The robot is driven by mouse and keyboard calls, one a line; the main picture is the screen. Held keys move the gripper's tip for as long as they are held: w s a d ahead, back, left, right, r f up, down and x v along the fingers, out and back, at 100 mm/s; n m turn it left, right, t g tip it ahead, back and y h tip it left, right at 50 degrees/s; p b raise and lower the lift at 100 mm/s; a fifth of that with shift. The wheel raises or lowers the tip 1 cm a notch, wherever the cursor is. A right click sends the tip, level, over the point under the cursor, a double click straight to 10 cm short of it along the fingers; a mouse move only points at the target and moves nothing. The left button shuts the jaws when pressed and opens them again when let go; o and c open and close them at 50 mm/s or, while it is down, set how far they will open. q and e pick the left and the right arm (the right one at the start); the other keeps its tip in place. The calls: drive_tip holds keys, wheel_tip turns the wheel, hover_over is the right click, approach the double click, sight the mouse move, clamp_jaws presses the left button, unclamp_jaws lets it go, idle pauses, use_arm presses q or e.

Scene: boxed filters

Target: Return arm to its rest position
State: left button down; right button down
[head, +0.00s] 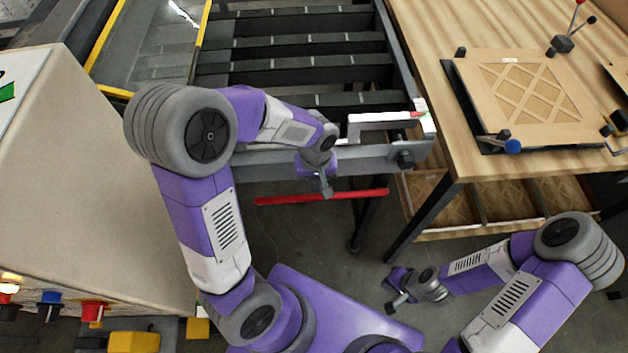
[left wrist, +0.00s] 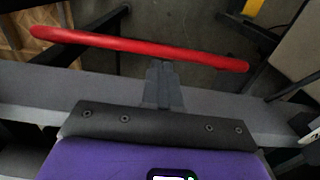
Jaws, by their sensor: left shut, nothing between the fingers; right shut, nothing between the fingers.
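My left arm comes in from the left in the head view and bends over toward the front of the conveyor. My left gripper (head: 326,190) points down by the conveyor's front edge, shut and empty. In the left wrist view its closed fingers (left wrist: 162,85) lie close to a red bar (left wrist: 140,45); whether they touch it I cannot tell. The red bar also shows in the head view (head: 290,199). My right gripper (head: 395,300) is low at the lower right, over the floor, shut and empty.
A slatted conveyor (head: 300,45) fills the top middle. A wooden table (head: 430,45) at the right carries a framed filter (head: 535,95) with clamps; more filters lie on its lower shelf (head: 500,228). A large beige cabinet (head: 90,190) stands close at the left.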

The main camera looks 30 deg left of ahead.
use_arm(q)
drive_tip(key=r, duration=0.1)
drive_tip(key=r+p, duration=0.2)
drive_tip(key=shift+s+d+r, duration=0.2)
drive_tip(key=shift+s+r, duration=0.1)
drive_tip(key=shift+r, duration=0.1)
drive_tip(key=s+d+f+m+h, duration=0.1)
drive_tip(key=s+d+f, duration=0.2)
drive_tip(key=f, duration=0.4)
drive_tip(key=s+d+f+m+h, duration=0.1)
drive_tip(key=s+d+f, duration=0.1)
drive_tip(key=f, duration=0.6)
drive_tip(key=s+d+f+m+h, duration=0.1)
drive_tip(key=s+d+f+h, duration=0.1)
drive_tip(key=f, duration=0.5)
drive_tip(key=shift+s+d+f+t, duration=0.3)
drive_tip(key=shift+s+d, duration=0.55)
drive_tip(key=shift+s, duration=0.3)
drive_tip(key=shift+s, duration=0.1)
